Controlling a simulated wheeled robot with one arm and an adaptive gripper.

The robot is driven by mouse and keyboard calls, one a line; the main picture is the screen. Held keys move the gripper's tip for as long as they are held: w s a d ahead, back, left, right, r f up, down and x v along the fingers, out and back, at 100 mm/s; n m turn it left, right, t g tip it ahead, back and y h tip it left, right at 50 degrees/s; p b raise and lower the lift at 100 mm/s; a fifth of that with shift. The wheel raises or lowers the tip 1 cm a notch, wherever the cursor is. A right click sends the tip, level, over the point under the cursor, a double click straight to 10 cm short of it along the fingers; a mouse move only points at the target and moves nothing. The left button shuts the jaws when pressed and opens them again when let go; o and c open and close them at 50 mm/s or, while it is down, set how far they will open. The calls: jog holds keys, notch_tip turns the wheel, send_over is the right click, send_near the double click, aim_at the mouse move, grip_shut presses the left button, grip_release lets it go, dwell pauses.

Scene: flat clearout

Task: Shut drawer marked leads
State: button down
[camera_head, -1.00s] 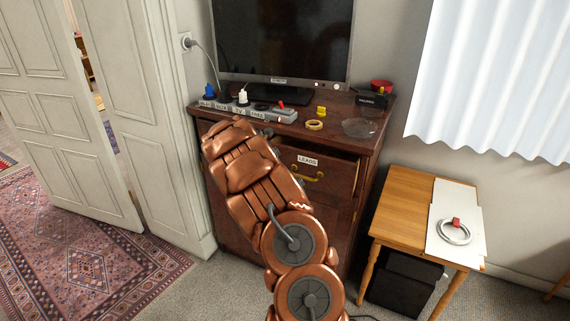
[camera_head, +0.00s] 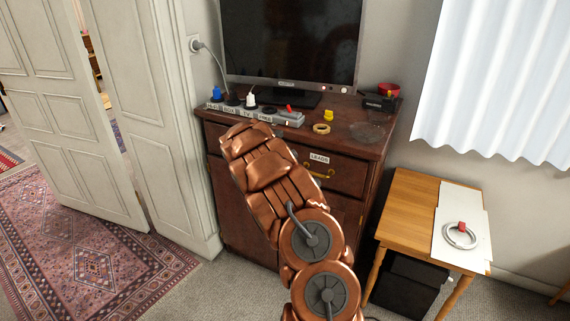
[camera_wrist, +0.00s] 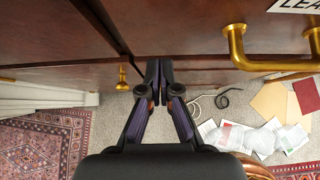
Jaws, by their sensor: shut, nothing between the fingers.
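The drawer marked LEADS (camera_head: 347,177) is at the upper right of the dark wooden cabinet, with a white label and a brass handle (camera_head: 320,172). Its front looks flush or nearly flush with the cabinet. In the wrist view its front (camera_wrist: 200,30) fills the top right, with part of the label (camera_wrist: 295,5) and the handle (camera_wrist: 262,62). My gripper (camera_wrist: 160,70) is shut and empty, its tips close to the cabinet front, left of the handle. I cannot tell if they touch. In the head view my copper arm hides the gripper and the drawer's left part.
The cabinet top (camera_head: 350,118) holds a monitor (camera_head: 290,40), a power strip (camera_head: 255,113), a tape roll (camera_head: 321,128) and a clear dish (camera_head: 367,132). A small wooden table (camera_head: 410,205) stands at the right. An open door (camera_head: 75,110) and a patterned rug (camera_head: 85,255) are at the left.

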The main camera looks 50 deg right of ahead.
jog(key=b+v, duration=0.1)
jog(key=v, duration=1)
jog(key=shift+a+f, duration=0.3)
jog(key=shift+f, duration=0.05)
jog(key=shift+s, duration=0.1)
jog(key=s+a+r+m+g+y, duration=0.1)
jog(key=s+a+r+m, duration=0.3)
jog(key=s+a+m, duration=0.35)
jog(key=s+a+r+m+g+y, duration=0.15)
jog(key=s+a+r+m, duration=0.25)
jog(key=s+a, duration=0.5)
jog(key=s+a+m+g+y+p, duration=0.1)
jog(key=s+a+m+y, duration=0.2)
jog(key=s+a, duration=0.8)
jog(key=s+a+f+m+y+p, duration=0.1)
jog(key=s+a+m+y, duration=0.2)
jog(key=s+a+m, duration=0.3)
jog(key=s+a, duration=0.5)
jog(key=a, duration=0.4)
jog(key=shift+s+a+g+y, duration=0.3)
jog(key=shift+g+y, duration=0.05)
jog(key=shift+m, duration=0.25)
